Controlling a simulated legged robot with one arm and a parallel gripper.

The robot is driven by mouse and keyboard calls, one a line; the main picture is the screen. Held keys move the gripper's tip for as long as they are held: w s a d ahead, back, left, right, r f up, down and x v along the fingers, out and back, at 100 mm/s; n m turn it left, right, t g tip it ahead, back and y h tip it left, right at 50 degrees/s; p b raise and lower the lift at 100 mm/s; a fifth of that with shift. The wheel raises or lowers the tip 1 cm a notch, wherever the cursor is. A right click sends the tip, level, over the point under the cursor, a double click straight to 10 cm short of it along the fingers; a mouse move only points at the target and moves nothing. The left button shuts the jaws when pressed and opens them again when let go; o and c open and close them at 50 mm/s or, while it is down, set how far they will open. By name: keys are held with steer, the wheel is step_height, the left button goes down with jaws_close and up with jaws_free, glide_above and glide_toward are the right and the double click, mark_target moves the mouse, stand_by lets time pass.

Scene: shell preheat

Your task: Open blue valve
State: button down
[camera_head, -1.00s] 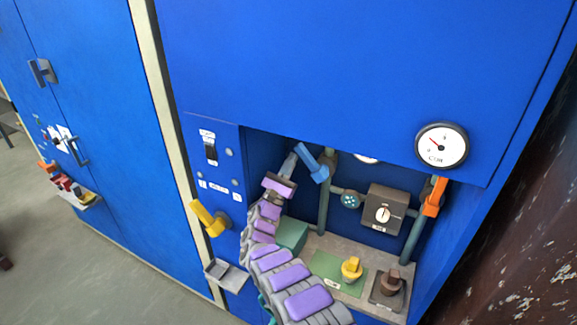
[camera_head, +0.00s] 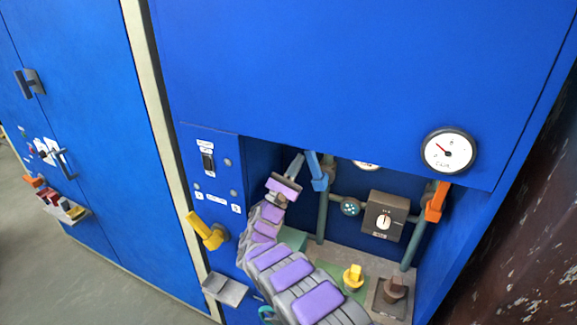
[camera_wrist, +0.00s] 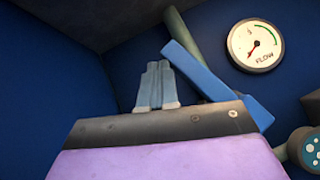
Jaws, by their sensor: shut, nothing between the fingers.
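The blue valve handle (camera_head: 315,169) is a flat lever on a vertical grey-green pipe at the left of the cabinet recess. It leans slightly, its upper end to the left. In the wrist view the blue handle (camera_wrist: 215,82) runs diagonally just right of and behind my fingers. My gripper (camera_head: 297,162) is shut and empty, its fingers pointing up at the left side of the handle. In the wrist view the closed fingertips of my gripper (camera_wrist: 158,68) are close to the handle; I cannot tell whether they touch it.
A orange valve handle (camera_head: 436,202), a grey switch box (camera_head: 384,216) and a yellow knob (camera_head: 353,277) are to the right in the recess. A yellow handle (camera_head: 206,231) sticks out at the left.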

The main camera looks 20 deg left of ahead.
steer(key=shift+d+r+m+g+h, duration=0.25)
steer(key=shift+d+m+g+h, duration=0.35)
steer(key=shift+m, duration=0.35)
steer(key=shift+d+r+m+g+h, duration=0.3)
steer(key=shift+m+g+h, duration=0.1)
steer(key=shift+m+h, duration=0.45)
steer(key=shift+d+r+m+g+h, duration=0.25)
steer(key=shift+d+m+g+h, duration=0.25)
steer(key=shift+m, duration=0.5)
steer(key=shift+h, duration=0.25)
steer(key=shift+s, duration=0.1)
steer(key=p, duration=0.1)
glide_toward(311, 155)
steer(key=shift+a+r, duration=0.1)
steer(key=shift+r, duration=0.05)
